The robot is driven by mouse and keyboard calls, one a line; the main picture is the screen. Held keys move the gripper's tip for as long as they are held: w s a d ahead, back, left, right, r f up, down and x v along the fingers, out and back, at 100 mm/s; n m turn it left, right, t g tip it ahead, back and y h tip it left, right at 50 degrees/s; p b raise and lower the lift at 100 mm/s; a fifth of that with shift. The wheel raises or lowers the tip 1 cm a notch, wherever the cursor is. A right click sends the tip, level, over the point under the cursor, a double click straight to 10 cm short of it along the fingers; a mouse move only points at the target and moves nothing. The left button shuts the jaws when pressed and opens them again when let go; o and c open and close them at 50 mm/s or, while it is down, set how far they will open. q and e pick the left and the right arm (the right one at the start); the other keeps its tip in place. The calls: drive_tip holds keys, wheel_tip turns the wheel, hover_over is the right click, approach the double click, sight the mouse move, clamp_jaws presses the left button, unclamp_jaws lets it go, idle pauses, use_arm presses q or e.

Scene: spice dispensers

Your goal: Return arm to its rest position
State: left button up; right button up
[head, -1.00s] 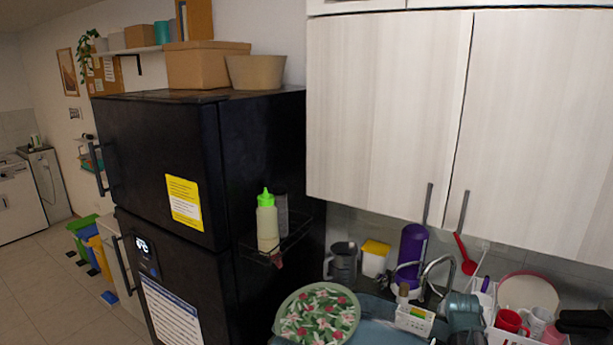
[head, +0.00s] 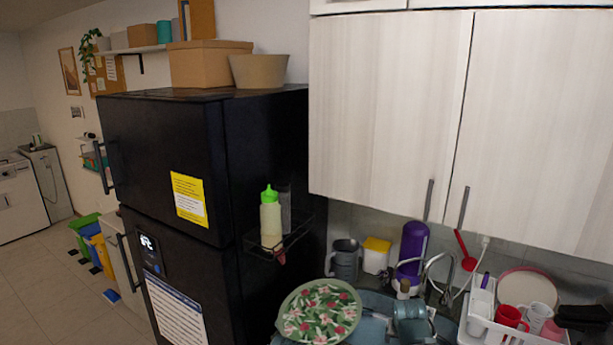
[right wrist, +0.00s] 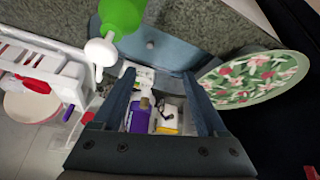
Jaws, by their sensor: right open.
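My right gripper (right wrist: 160,75) shows in the right wrist view with its two blue fingers spread apart. Nothing is held between the fingers. In the head view, blue-grey parts of my right arm (head: 411,322) show low in the picture at the sink, right of the floral plate. The fingertips cannot be made out clearly there. My left gripper is in neither view.
The floral plate (head: 319,311) stands left of the arm, near the black fridge (head: 263,140). The white dish rack (head: 478,325) with cups is on the right. The tap (head: 452,262) and a purple bottle (head: 411,248) stand behind. Cabinets (head: 390,110) hang above.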

drive_tip(key=s+a+f+n+g, duration=0.2)
drive_tip(key=s+a+n+g, duration=0.35)
drive_tip(key=s+a, duration=1.5)
wheel_tip(320, 180, down, 10)
drive_tip(key=b, duration=1)
drive_tip(key=shift+d+f+n+y, duration=0.25)
drive_tip(key=shift+d+n+y, duration=0.1)
drive_tip(key=shift+y, duration=0.05)
drive_tip(key=shift+w, duration=0.1)
